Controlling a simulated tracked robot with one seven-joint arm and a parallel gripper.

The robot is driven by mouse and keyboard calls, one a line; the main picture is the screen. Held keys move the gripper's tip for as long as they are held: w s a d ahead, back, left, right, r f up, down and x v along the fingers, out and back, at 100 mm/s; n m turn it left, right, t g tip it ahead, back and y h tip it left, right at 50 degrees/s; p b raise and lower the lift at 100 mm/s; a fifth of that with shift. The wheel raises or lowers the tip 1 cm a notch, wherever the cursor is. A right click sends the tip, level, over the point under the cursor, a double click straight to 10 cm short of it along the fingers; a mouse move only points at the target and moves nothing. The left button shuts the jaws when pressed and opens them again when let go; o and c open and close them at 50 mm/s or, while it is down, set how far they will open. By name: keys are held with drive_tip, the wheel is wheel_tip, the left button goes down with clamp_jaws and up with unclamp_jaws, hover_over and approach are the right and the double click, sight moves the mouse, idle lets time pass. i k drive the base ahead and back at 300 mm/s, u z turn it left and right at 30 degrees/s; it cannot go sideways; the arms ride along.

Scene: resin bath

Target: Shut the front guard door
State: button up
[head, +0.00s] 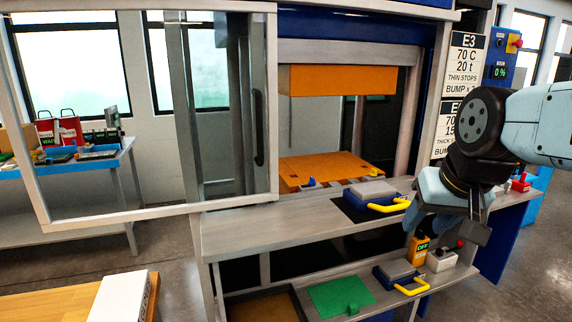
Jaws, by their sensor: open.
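The front guard door (271,100) is a clear panel in a pale grey frame with a dark upright handle (259,131) near its right edge. It stands slid to the left, and its left part reaches past the machine. The right part of the press opening is uncovered, showing an orange upper block (335,80) and an orange lower plate (320,170). My gripper (443,226) is at the right, pointing down, open, with nothing seen between its fingers. It is well apart from the door and handle, in front of the shelf's right end.
A blue mould with a yellow handle (388,206) lies on the grey shelf (260,232) below the opening. A lower shelf holds a green piece (340,296) and another yellow-handled mould (409,286). A wooden table (45,307) with a white box (122,297) stands front left.

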sight(11, 118)
drive_tip(key=u, duration=1.35)
